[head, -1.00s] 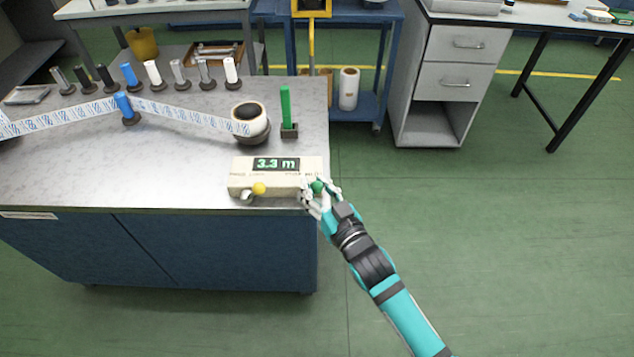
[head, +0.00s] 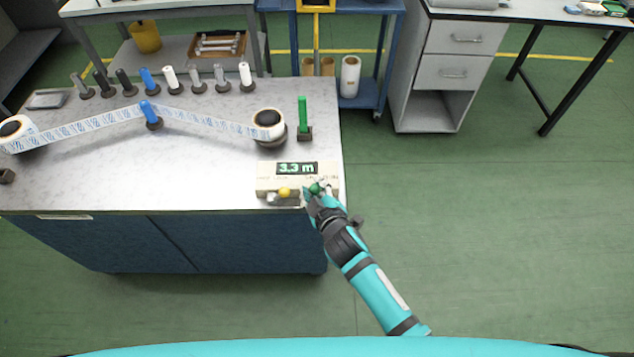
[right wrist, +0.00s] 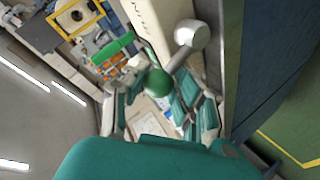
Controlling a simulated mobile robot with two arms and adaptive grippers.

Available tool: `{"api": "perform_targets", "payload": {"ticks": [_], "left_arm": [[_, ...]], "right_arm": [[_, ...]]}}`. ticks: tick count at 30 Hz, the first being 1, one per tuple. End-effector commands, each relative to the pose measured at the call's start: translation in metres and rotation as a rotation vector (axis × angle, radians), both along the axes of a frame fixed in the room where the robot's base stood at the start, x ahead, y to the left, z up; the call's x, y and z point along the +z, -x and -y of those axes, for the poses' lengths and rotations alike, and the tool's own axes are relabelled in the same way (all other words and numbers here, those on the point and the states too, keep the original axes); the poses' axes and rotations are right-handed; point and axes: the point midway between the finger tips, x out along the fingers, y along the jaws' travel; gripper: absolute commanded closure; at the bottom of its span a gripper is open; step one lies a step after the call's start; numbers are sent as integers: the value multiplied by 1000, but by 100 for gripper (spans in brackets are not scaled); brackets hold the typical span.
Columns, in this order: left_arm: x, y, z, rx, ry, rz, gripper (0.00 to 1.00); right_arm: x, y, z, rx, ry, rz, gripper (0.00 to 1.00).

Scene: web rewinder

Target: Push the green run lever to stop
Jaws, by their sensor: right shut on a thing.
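The control box (head: 265,181) is cream, with a display reading 3.3 m, near the table's front right corner. The run lever's green ball knob (head: 315,188) is at its front, right of a yellow knob (head: 285,192). My right gripper (head: 313,192) is shut on the green knob and partly hides it. My left gripper is not in view.
A green upright bar (head: 302,112) stands on a dark base behind the box. A label roll (head: 268,120) is left of it, with the printed web running left past a blue roller (head: 149,112). Several posts line the table's back. Floor right of the table is clear.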

Motion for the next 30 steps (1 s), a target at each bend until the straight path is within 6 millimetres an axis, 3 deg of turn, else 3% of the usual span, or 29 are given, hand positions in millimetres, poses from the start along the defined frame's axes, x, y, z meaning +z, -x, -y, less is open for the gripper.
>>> {"api": "perform_targets", "payload": {"ticks": [6, 12, 30], "left_arm": [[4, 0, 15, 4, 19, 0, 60], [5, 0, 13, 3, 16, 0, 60], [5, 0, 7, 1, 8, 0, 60]], "right_arm": [[-6, 0, -1, -6, 166, -4, 100], [-8, -1, -2, -5, 257, -2, 100], [-8, -2, -2, -6, 312, 2, 100]]}}
